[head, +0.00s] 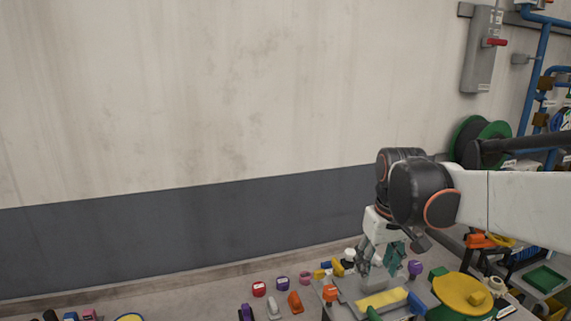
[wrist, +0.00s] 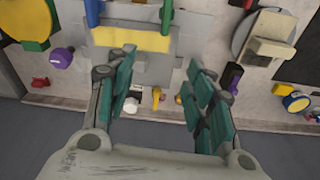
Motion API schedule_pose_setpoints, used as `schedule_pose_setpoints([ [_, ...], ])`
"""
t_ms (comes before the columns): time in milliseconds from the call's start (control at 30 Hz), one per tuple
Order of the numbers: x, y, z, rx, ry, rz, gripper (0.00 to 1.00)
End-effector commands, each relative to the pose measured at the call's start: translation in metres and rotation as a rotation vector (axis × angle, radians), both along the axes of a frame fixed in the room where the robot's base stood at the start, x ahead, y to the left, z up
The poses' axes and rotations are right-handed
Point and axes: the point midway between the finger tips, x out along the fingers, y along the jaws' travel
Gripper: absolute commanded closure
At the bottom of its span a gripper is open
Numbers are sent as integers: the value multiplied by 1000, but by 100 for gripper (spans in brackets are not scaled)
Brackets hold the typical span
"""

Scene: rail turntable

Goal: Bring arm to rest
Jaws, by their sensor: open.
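My gripper (wrist: 162,98) is open and empty in the wrist view, its two teal-padded fingers spread well apart. A grey plate with a yellow strip (wrist: 130,39) lies beyond the fingertips. In the head view my gripper (head: 377,262) points down at the right, above the crowded work surface, near the plate's yellow strip (head: 381,301). My white arm reaches in from the right edge and hides part of the scene behind it. The gap between the fingertips and the surface cannot be judged exactly.
A yellow disc (head: 461,291) and a purple knob (head: 415,268) stand close to my gripper. Several small coloured parts, including a red one (head: 259,289), lie to its left. A grey wall box (head: 482,48) and a green-rimmed reel (head: 481,134) are behind. The air at left is clear.

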Motion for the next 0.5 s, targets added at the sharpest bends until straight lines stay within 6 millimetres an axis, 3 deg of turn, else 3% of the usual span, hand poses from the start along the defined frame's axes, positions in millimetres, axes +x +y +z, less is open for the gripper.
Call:
schedule_pose_setpoints([
  [267,-62,0,-23,13,-148,-58,52],
  [500,-114,1,-56,33,-290,-112,52],
])
